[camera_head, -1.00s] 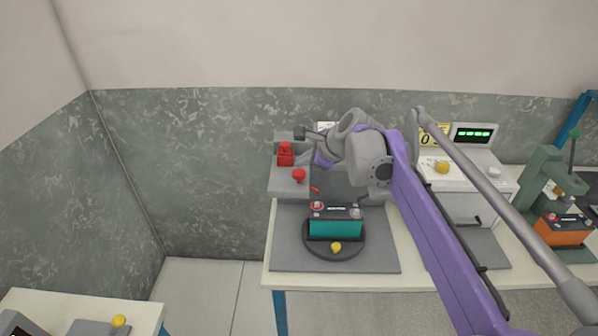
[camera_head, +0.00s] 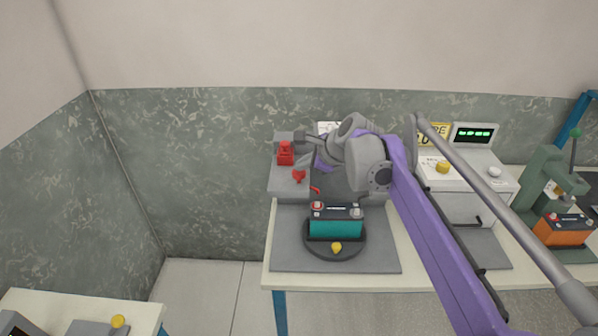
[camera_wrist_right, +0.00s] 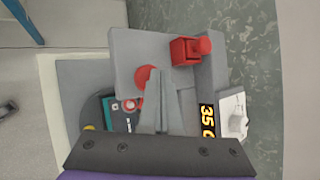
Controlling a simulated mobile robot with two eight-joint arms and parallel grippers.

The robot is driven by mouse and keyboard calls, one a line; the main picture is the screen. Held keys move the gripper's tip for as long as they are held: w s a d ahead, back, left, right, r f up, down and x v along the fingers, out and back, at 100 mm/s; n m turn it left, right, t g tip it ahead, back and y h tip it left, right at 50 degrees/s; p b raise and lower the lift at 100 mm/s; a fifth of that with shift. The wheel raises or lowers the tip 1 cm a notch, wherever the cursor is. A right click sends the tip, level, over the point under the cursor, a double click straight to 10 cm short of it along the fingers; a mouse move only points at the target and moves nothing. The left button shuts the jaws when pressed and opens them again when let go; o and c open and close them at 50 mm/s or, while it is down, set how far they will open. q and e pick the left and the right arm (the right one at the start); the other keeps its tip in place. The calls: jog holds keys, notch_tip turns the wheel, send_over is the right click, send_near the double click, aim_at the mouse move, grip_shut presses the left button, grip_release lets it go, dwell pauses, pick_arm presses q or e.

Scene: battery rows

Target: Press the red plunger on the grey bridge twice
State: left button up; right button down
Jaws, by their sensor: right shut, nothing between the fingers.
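The red plunger (camera_head: 299,177) is a round red knob on the grey bridge (camera_head: 280,185), at the left of the bench. Its upper part is partly covered in the head view. It also shows in the right wrist view (camera_wrist_right: 144,76), just left of the fingertips. My right gripper (camera_head: 303,168) is shut and empty, its grey fingers hard to separate from the bridge in the head view. In the right wrist view the closed fingers (camera_wrist_right: 158,74) overlap the plunger's edge; I cannot tell whether they touch it. My left gripper is not in view.
A red block (camera_head: 285,154) stands on the bridge behind the plunger. A teal battery (camera_head: 336,226) sits on a round dark turntable (camera_head: 361,246) in front. A white device (camera_head: 455,177), a green press (camera_head: 541,178) and an orange battery (camera_head: 563,231) are to the right.

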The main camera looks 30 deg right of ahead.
aim_at(303, 174)
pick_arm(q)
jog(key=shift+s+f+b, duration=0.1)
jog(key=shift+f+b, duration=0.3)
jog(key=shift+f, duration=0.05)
pick_arm(e)
jog(key=shift+f, duration=0.75)
dwell(0.4)
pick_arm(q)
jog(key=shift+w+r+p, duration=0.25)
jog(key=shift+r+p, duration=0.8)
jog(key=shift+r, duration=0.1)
pick_arm(e)
jog(key=shift+r, duration=1.4)
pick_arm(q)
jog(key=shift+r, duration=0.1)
pick_arm(e)
jog(key=shift+r, duration=0.15)
jog(key=shift+r, duration=0.25)
jog(key=shift+r+p, duration=1.65)
jog(key=shift+r, duration=0.55)
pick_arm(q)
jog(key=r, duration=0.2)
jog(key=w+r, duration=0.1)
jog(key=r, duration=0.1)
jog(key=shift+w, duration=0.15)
pick_arm(e)
jog(key=shift+w, duration=0.1)
jog(key=shift+f, duration=0.1)
